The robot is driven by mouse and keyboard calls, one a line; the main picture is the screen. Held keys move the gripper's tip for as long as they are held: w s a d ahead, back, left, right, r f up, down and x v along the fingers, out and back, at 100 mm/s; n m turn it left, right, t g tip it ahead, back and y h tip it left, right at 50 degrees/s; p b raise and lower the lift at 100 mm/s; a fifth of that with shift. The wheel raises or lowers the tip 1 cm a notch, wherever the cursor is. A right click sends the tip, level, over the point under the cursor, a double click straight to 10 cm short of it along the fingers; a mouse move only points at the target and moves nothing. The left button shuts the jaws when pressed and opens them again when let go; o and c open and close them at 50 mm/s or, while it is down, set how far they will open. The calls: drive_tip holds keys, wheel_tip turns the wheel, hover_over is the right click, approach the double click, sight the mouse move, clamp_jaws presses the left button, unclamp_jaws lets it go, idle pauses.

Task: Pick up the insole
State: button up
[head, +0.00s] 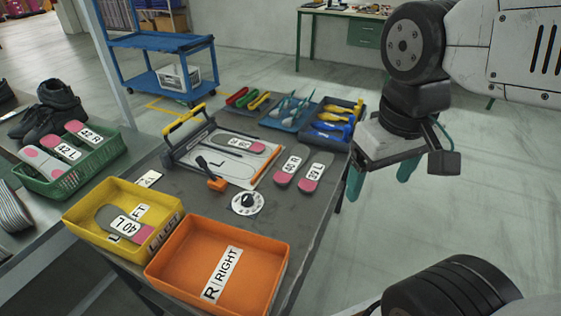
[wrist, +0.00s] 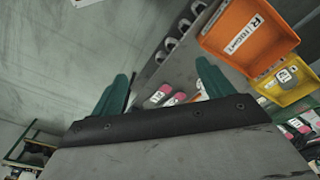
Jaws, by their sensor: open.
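Several grey insoles with pink ends are in the head view. Two lie side by side on the dark table: one (head: 289,164) and, to its right, one (head: 316,171) with a label that seems to read 39 L. Another insole (head: 234,144) lies on the white board marked L (head: 222,170). One labelled 40 L (head: 104,217) is in the yellow bin (head: 80,230). My gripper (head: 379,187) is open and empty, raised to the right of the table, apart from all insoles. Its teal fingers also show in the wrist view (wrist: 164,72), with two pink-ended insoles beyond.
The orange RIGHT bin (head: 180,262) is empty beside the yellow bin. A green basket (head: 54,178) at left holds more insoles. Blue trays (head: 283,123) with tools line the table's back. Floor at right is clear.

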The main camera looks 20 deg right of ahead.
drive_tip(key=w+d+f+n+h, duration=0.3)
drive_tip(key=w+f+n+h, duration=0.25)
drive_tip(key=w, duration=0.45)
drive_tip(key=w+d+f+n+h, duration=0.2)
drive_tip(key=w+f+n+h, duration=0.3)
drive_tip(key=w, duration=0.4)
drive_tip(key=n+t+y, duration=0.2)
drive_tip(key=n+t, duration=0.7)
drive_tip(key=n, duration=0.8)
approach(282, 177)
drive_tip(key=shift+d+f+m+h, duration=0.25)
drive_tip(key=shift+f, duration=0.15)
drive_tip(key=shift+w+f, duration=0.15)
drive_tip(key=shift+f, duration=0.1)
drive_tip(key=shift+w+d+f, duration=0.15)
drive_tip(key=shift+w+f, duration=0.05)
drive_tip(key=shift+w, duration=0.05)
drive_tip(key=x, duration=0.6)
drive_tip(key=shift+w+d+r, duration=0.25)
drive_tip(key=shift+w+d, duration=0.05)
drive_tip(key=shift+w, duration=0.15)
drive_tip(key=c, duration=1.1)
